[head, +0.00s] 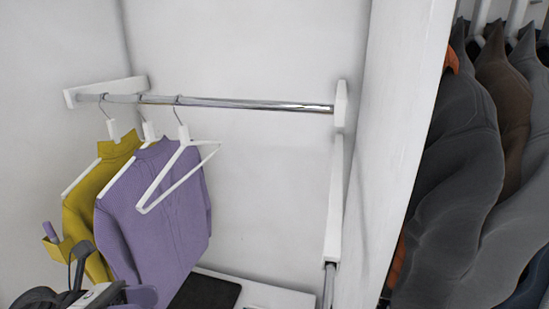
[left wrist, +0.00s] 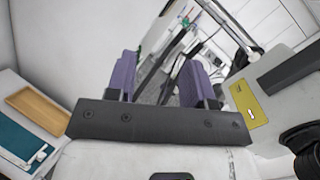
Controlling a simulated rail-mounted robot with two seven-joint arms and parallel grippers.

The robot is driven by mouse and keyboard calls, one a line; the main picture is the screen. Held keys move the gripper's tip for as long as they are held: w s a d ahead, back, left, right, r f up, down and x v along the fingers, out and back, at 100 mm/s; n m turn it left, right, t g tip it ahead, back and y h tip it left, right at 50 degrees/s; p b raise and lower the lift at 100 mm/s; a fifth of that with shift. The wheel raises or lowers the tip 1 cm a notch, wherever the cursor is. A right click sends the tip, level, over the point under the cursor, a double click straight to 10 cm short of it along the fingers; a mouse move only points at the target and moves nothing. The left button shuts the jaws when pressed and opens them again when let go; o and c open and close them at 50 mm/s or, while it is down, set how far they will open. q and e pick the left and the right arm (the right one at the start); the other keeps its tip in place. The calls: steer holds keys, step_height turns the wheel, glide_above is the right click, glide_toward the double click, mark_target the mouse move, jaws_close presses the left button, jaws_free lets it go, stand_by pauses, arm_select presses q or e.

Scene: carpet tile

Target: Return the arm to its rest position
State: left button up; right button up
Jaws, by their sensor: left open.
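My left gripper (left wrist: 160,76) shows in the left wrist view as two purple fingers standing well apart, with nothing visible held between them. In the head view, dark parts of my left arm show at the bottom left corner, in front of the lower part of the hanging clothes. My right gripper is in neither view.
A metal rail (head: 235,103) holds a yellow garment (head: 85,205), a purple garment (head: 165,215) and a white hanger (head: 180,172). A white panel (head: 400,130) separates them from dark jackets (head: 465,170). An orange-brown tray (left wrist: 37,108) lies left in the wrist view.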

arm_select(q)
steer(key=w+a+r+n+t+y, duration=0.3)
steer(key=w+a+n+t+y, duration=0.2)
steer(key=n+t+y, duration=0.65)
steer(key=w+a+r+n+t+y, duration=0.4)
steer(key=w+n+t+y, duration=0.15)
steer(key=n, duration=1.15)
steer(key=s+d+f+n+g+y+p, duration=0.25)
steer(key=s+f+n+g+p, duration=0.2)
steer(key=s+f+n, duration=0.45)
steer(key=s+d+f+n+g+y+p, duration=0.1)
steer(key=s+d+f+n+g+p, duration=0.3)
steer(key=s+f, duration=0.55)
steer(key=s+d+f+n+g+h+p, duration=0.2)
steer(key=s+f+g, duration=0.6)
steer(key=s+f, duration=0.5)
steer(key=s+d+n+p, duration=0.1)
steer(key=s, duration=0.2)
steer(key=shift+s+d+f+n, duration=0.2)
steer(key=shift+s+f+n, duration=0.15)
steer(key=shift+f, duration=0.05)
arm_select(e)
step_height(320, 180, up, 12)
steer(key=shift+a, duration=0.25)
